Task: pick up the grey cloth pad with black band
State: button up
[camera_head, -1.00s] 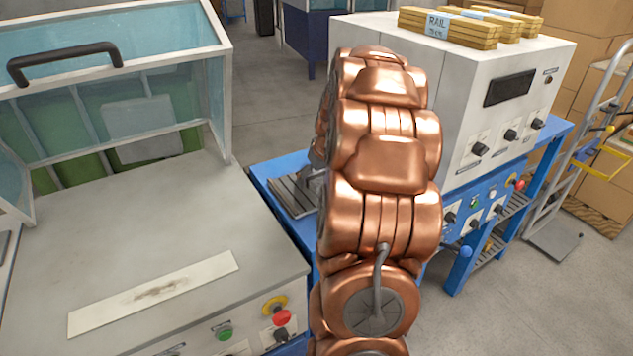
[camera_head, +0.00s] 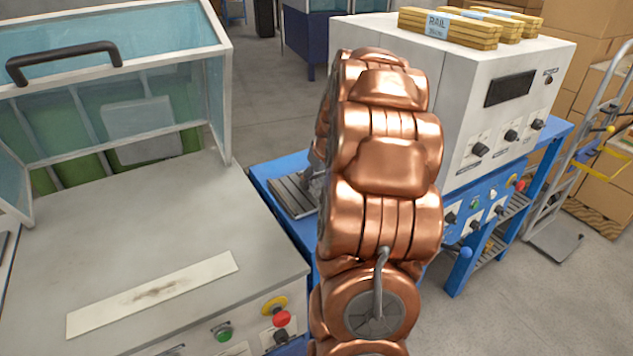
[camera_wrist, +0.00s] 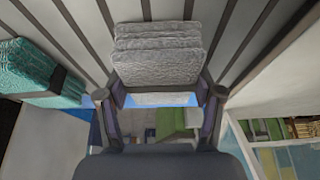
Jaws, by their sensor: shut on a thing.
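In the wrist view, the grey cloth pad (camera_wrist: 158,55) is a folded, textured stack sitting between the two fingers of my gripper (camera_wrist: 160,88). A dark band crosses its near end. The fingers are closed on its left and right sides. The pad is over or at a grey slatted surface (camera_wrist: 85,28); I cannot tell whether it touches it. In the head view, my copper arm hides the pad and most of the gripper.
A teal cloth pad (camera_wrist: 38,72) with a dark band lies left of the grey one in the wrist view. In the head view, a slatted tray (camera_head: 288,197) sits on the blue bench beside a white control box (camera_head: 455,100). A grey machine top (camera_head: 150,225) is at left.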

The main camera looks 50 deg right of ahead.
aim_at(317, 176)
jog(key=c, duration=0.6)
jog(key=shift+o, duration=0.2)
jog(key=shift+r, duration=0.15)
jog(key=shift+r+p, duration=0.15)
jog(key=shift+p, duration=0.25)
notch_tip(317, 176, up, 2)
jog(key=shift+r+b, duration=0.1)
jog(key=shift+b, duration=0.35)
jog(key=shift+r, duration=0.65)
jog(key=s+a+b, duration=0.1)
jog(key=s+a, duration=0.2)
jog(key=s, duration=0.1)
jog(key=s+a+r+b, duration=0.1)
jog(key=s+a, duration=0.3)
jog(key=s+a+b, duration=0.1)
jog(key=s+a, duration=0.2)
jog(key=s, duration=0.1)
jog(key=shift+s+a+r, duration=0.15)
jog(key=shift+r, duration=0.05)
